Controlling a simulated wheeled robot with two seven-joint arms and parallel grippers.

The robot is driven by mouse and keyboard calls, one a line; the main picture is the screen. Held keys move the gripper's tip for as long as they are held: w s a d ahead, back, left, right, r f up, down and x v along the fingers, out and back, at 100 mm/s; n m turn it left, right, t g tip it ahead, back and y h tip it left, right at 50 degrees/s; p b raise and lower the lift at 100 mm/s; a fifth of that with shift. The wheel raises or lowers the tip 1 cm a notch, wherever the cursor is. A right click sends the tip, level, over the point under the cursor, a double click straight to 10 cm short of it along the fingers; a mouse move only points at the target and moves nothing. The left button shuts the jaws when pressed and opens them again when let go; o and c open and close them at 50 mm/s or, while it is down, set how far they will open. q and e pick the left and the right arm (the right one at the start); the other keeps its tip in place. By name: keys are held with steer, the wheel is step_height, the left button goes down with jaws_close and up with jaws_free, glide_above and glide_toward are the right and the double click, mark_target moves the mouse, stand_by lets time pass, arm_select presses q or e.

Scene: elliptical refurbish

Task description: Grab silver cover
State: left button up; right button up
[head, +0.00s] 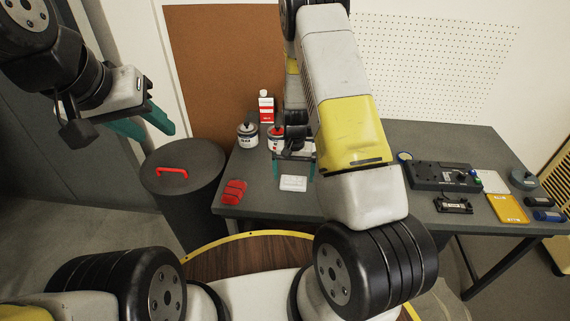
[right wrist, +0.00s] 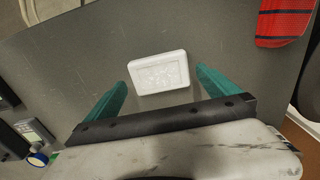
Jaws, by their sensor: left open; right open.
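A small pale silver-white rectangular cover (head: 293,183) lies flat on the grey table near its front edge. It also shows in the right wrist view (right wrist: 158,73), with a raised rim and a faint embossed pattern. My right gripper (head: 294,171) is open, its teal fingers on either side of the cover's near end in the right wrist view (right wrist: 160,85). The fingers look apart from the cover; their height above the table is hard to tell. My left gripper (head: 148,126) is open and empty, raised at the left, away from the table.
Cans (head: 248,135) and a red-white bottle (head: 266,107) stand behind. A dark control box (head: 440,176), a grey-white plate (head: 490,181) and a yellow panel (head: 507,208) lie right. A dark bin (head: 185,190) stands beside the table.

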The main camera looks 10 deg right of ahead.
step_height(320, 180, down, 2)
steer(key=shift+f, duration=0.1)
steer(key=c, duration=1.4)
steer(key=shift+c, duration=0.5)
steer(key=shift+r, duration=0.2)
